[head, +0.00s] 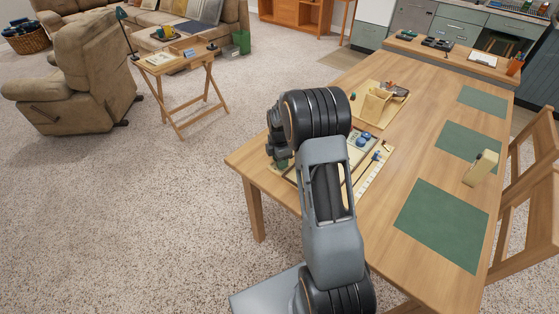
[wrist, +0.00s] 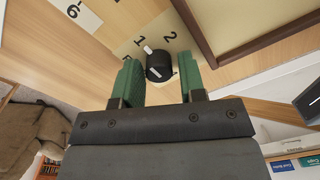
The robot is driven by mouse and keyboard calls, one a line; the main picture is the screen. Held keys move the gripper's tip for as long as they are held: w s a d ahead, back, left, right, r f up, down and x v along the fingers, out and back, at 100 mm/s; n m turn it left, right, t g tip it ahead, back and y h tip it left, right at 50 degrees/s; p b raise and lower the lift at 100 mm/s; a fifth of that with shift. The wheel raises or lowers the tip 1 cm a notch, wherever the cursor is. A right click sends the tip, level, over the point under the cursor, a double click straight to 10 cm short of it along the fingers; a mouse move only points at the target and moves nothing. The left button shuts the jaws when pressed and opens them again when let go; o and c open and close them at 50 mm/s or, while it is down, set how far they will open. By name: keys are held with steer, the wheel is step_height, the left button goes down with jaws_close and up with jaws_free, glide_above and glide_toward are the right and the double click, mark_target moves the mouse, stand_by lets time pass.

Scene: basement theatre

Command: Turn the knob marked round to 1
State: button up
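A round black knob (wrist: 159,66) with white marks on it sits on a pale wooden panel (wrist: 125,48) in the wrist view. The digits 1 and 2 are printed on the panel beyond the knob, 1 on the left and 2 on the right. A white mark on the knob's far edge lies near the 1; I cannot tell for sure where the pointer aims. My gripper (wrist: 159,58) is open, with a green finger on each side of the knob and gaps visible. In the head view my gripper (head: 281,160) is at the table's left edge, and my arm hides the knob.
A dark frame edge (wrist: 207,30) rises right of the knob. Carpet is open on the left.

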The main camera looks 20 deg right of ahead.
step_height(320, 180, up, 14)
steer(key=shift+w+f+p, duration=0.15)
steer(key=shift+p, duration=0.15)
stand_by(0.7)
steer(key=s+a+r+m+t+p, duration=0.1)
steer(key=s+a+r+m, duration=0.2)
steer(key=s+m, duration=0.3)
steer(key=s+a+r+m+t+p, duration=0.1)
steer(key=s+a+r+m+p, duration=0.1)
steer(key=s, duration=0.7)
steer(key=s+a+r+m+t+p, duration=0.2)
steer(key=s+a+r+m, duration=0.2)
steer(key=m, duration=0.5)
steer(key=s+a, duration=0.2)
steer(key=s, duration=0.1)
steer(key=shift+s+r+m, duration=0.2)
steer(key=shift+r+m, duration=0.1)
